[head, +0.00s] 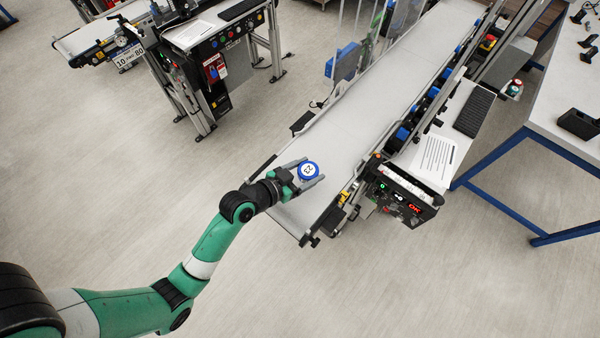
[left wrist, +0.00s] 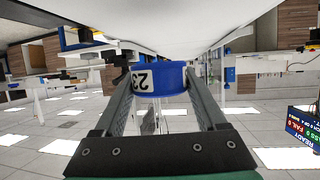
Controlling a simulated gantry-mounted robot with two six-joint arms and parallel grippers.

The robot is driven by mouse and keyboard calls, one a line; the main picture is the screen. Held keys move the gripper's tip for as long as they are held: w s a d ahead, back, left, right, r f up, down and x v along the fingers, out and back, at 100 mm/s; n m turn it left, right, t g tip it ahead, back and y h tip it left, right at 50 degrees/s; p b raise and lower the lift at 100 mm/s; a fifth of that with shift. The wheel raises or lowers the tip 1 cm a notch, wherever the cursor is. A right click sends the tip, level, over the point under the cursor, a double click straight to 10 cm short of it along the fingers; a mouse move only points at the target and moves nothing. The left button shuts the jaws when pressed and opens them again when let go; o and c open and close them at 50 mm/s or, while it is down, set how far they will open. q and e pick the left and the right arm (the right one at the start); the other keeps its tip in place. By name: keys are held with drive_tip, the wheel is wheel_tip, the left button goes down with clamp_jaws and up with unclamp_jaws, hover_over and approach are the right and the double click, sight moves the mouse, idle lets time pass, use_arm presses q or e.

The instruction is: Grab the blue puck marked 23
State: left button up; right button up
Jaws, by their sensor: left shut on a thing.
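The blue puck (head: 309,170) has a white top marked 23. In the head view it is at the near end of the white conveyor belt (head: 374,100). My left gripper (head: 306,172) has its fingers on either side of the puck and is shut on it. In the left wrist view the blue puck (left wrist: 160,78) sits between the two fingertips, with its 23 label turned to the left. I cannot tell whether the puck touches the belt. My right gripper is in neither view.
A control panel (head: 402,190) and a paper sheet (head: 436,158) are along the belt's right side. A keyboard (head: 474,112) lies beyond them. A white table (head: 560,100) with blue legs stands at the right. A second conveyor station (head: 215,45) stands at the upper left. Open floor lies between.

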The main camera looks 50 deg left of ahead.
sight(318, 171)
use_arm(q)
drive_tip(key=r, duration=0.1)
drive_tip(key=w+d+r, duration=0.1)
drive_tip(key=d+r, duration=0.1)
drive_tip(key=shift+w+d+r, duration=0.1)
drive_tip(key=shift+w+r, duration=0.2)
drive_tip(key=shift+w, duration=0.05)
drive_tip(key=w+d+r, duration=0.3)
drive_tip(key=w+d, duration=0.2)
drive_tip(key=d, duration=0.2)
drive_tip(key=shift+w+d+r, duration=0.15)
drive_tip(key=shift+r, duration=0.2)
